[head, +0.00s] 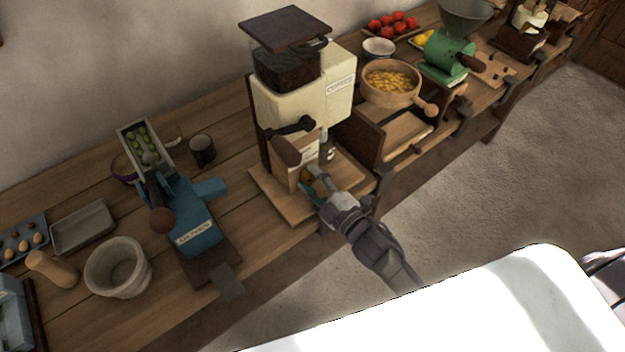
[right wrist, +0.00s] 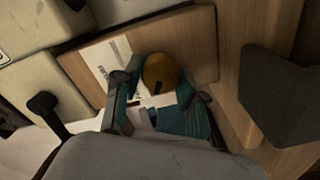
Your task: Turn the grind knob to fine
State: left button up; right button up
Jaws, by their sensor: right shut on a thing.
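The cream coffee grinder (head: 305,103) stands on the workbench, with a dark hopper on top and a wooden front panel. The grind knob (right wrist: 160,72) is round and brass-coloured with a dark mark, set on that panel in the right wrist view. A pale label strip (right wrist: 104,68) lies beside it; its writing is too small to read. My right gripper (right wrist: 158,98) is shut on the knob, its teal fingers on either side of it. In the head view my right gripper (head: 312,186) reaches the panel low down and hides most of the knob. My left gripper is not in view.
A blue press (head: 190,215) stands to the left, and a wooden bowl (head: 390,101) of yellow pieces to the right. The floor before the bench is clear.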

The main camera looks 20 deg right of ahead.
jog(key=shift+n, duration=0.4)
jog(key=o, duration=1.1)
jog(key=shift+s, duration=0.1)
jog(key=v, duration=1.2)
